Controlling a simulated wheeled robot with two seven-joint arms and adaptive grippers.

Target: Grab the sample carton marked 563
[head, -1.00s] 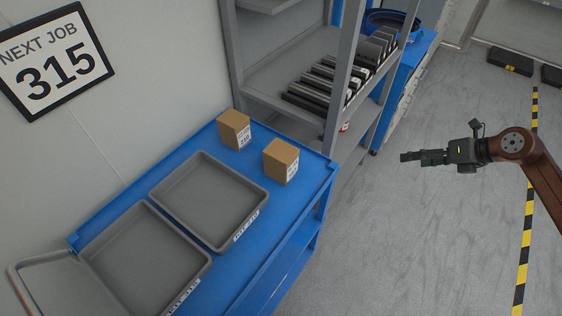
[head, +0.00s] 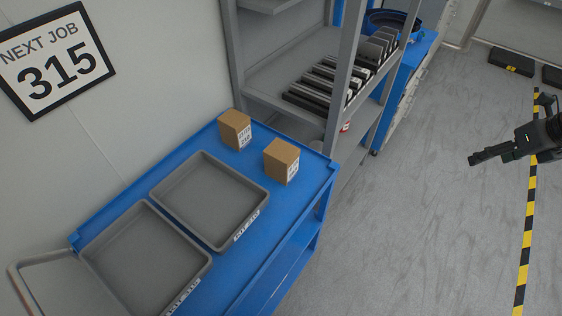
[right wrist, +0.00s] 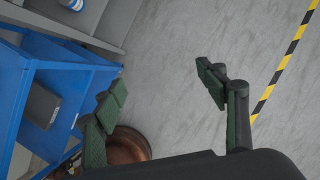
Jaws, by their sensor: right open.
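Two brown sample cartons stand upright on the blue cart's top (head: 285,235) in the head view. One carton (head: 236,129) is farther back and left; the other carton (head: 281,160) is nearer the right end. Each has a white label on its front, too small to read surely. My right gripper (head: 472,161) is at the right of the head view, over the floor, well away from the cartons. In the right wrist view its fingers (right wrist: 158,92) are spread apart, with nothing between them. My left gripper is not in view.
Two empty grey trays (head: 196,158) (head: 110,240) with labels lie on the cart. A grey shelf rack (head: 341,95) stands behind the cart's right end. A wall sign (head: 54,60) reads NEXT JOB 315. Open grey floor (head: 420,220) lies right of the cart.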

